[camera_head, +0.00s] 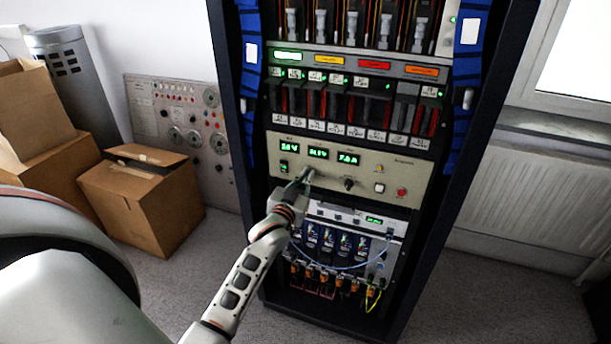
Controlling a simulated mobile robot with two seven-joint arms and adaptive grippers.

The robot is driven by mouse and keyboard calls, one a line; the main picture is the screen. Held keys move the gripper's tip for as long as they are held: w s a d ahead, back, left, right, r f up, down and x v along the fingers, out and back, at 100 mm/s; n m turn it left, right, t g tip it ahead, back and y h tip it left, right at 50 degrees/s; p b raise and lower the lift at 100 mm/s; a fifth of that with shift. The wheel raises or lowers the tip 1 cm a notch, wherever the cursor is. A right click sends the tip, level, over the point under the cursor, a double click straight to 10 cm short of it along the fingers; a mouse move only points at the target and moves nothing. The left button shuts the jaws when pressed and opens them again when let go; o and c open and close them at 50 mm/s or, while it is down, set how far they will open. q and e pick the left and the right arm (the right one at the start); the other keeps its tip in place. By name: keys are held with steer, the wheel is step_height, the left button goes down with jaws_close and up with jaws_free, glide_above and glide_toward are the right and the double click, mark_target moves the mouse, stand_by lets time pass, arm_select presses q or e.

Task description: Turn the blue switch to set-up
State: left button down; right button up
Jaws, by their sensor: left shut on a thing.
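A tall dark rack with a beige instrument panel (410,187) stands in the middle of the head view. The panel has green displays, a green-lit rocker switch (284,167), a black knob (348,184), a white button and a red button. My left gripper (304,178) is at the lower left part of this panel, between the rocker switch and the knob. It is shut on a small switch there, mostly hidden by the fingers. I cannot make out the switch's colour, setting or any set-up label. My right gripper is out of view.
Below the panel is a unit with blue modules (345,243) and loose cables, including a blue one (335,267). Cardboard boxes (145,207) and a grey panel with dials (212,120) stand at left. A radiator (520,205) is at right. Carpet is clear at lower right.

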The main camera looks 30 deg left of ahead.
arm_select(q)
steer(key=shift+d+f+m, duration=0.15)
steer(key=shift+f+m, duration=0.1)
steer(key=shift+m, duration=2.4)
steer(key=shift+d+f+m, duration=0.2)
steer(key=shift+m, duration=2.4)
steer(key=shift+d+f+m, duration=0.15)
steer(key=shift+f+m, duration=0.1)
steer(key=shift+m, duration=2.7)
steer(key=c, duration=2.2)
jaws_free()
steer(key=v, duration=1.2)
steer(key=shift+r, duration=0.1)
